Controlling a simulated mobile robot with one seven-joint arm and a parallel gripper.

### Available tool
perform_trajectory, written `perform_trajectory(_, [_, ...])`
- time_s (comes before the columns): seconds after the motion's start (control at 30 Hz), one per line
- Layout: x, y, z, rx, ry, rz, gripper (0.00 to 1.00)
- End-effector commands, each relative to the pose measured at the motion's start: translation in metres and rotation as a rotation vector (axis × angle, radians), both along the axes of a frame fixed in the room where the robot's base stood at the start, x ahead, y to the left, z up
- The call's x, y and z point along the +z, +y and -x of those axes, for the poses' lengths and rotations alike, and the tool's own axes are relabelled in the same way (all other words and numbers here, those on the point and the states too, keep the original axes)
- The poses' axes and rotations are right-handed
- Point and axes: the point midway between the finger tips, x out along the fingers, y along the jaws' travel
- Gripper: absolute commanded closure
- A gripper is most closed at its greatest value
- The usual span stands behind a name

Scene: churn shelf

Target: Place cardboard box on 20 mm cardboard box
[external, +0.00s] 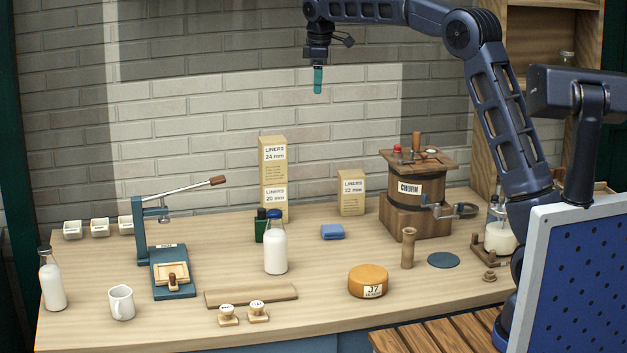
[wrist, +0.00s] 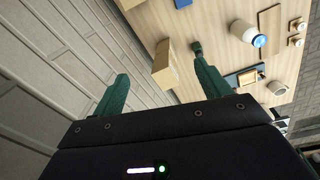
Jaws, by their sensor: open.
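A tall tan cardboard box labelled 24 mm (external: 273,163) stands upright on the cardboard box whose label appears to read 20 mm (external: 274,204), at the back of the bench. The wrist view shows this stack from above (wrist: 164,68). A separate cardboard box labelled 22 mm (external: 351,192) stands on the bench to its right. My gripper (external: 318,80) hangs high above the bench, up and to the right of the stack, touching nothing. In the wrist view my gripper (wrist: 161,70) has its green fingers wide apart, with nothing held between them.
A dark green bottle (external: 261,225) and a milk bottle (external: 275,250) stand in front of the stack. A blue sponge (external: 332,232) lies between the boxes. The lever press (external: 172,270) is at left, the churn (external: 416,190) at right. The brick wall is close behind.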

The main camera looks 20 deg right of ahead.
Motion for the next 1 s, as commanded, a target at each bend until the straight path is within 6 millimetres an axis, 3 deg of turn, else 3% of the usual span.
perform_trajectory(0.23, [0.036,-0.07,0.055,-0.173,-0.047,-0.021,0.24])
perform_trajectory(0.5, [0.054,-0.139,0.125,-0.366,-0.093,-0.051,0.24])
perform_trajectory(0.77, [0.055,-0.199,0.199,-0.554,-0.135,-0.089,0.24])
perform_trajectory(1.0, [0.041,-0.246,0.273,-0.731,-0.173,-0.129,0.24])
